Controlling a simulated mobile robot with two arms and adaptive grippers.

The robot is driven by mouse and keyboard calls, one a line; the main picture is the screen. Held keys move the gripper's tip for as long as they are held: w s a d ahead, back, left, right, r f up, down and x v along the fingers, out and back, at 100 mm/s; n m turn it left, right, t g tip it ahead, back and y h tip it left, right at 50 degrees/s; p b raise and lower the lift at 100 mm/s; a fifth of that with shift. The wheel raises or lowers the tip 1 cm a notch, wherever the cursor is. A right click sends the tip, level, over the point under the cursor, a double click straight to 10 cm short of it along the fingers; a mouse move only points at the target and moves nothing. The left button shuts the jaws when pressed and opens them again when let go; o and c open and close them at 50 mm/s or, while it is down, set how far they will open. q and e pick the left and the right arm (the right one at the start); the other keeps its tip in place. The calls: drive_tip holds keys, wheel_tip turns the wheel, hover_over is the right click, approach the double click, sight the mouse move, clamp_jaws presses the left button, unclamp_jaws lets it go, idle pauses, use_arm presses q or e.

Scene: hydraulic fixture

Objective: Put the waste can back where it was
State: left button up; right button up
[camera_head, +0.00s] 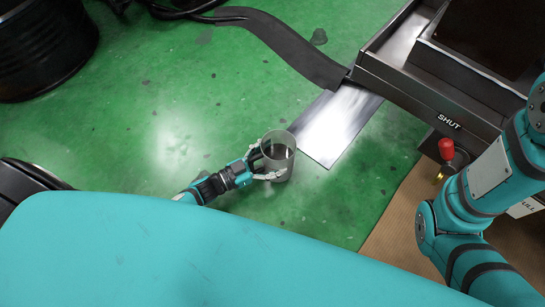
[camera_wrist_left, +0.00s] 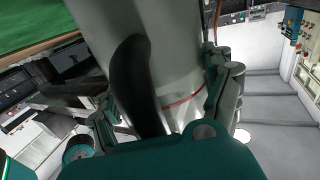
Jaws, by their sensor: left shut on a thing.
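The waste can (camera_head: 278,153) is a small grey, open-topped can near the middle of the head view. My left gripper (camera_head: 266,165) is shut on its side, with its fingers at the can's wall. In the left wrist view the grey can wall (camera_wrist_left: 183,75) fills the middle, close to the camera, with a finger on its right side (camera_wrist_left: 222,90). I cannot tell whether the can touches the floor. My right arm shows at the right of the head view, but its gripper is out of view.
A metal plate (camera_head: 340,125) lies on the green floor (camera_head: 160,130) just right of the can. A dark fixture marked SHUT (camera_head: 430,110) with a red-knobbed valve (camera_head: 446,149) stands at the right. A black drum (camera_head: 40,45) stands upper left. A brown mat (camera_head: 395,225) lies lower right.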

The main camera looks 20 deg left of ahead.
use_arm(q)
drive_tip(key=shift+f, duration=0.1)
drive_tip(key=o, duration=1.6)
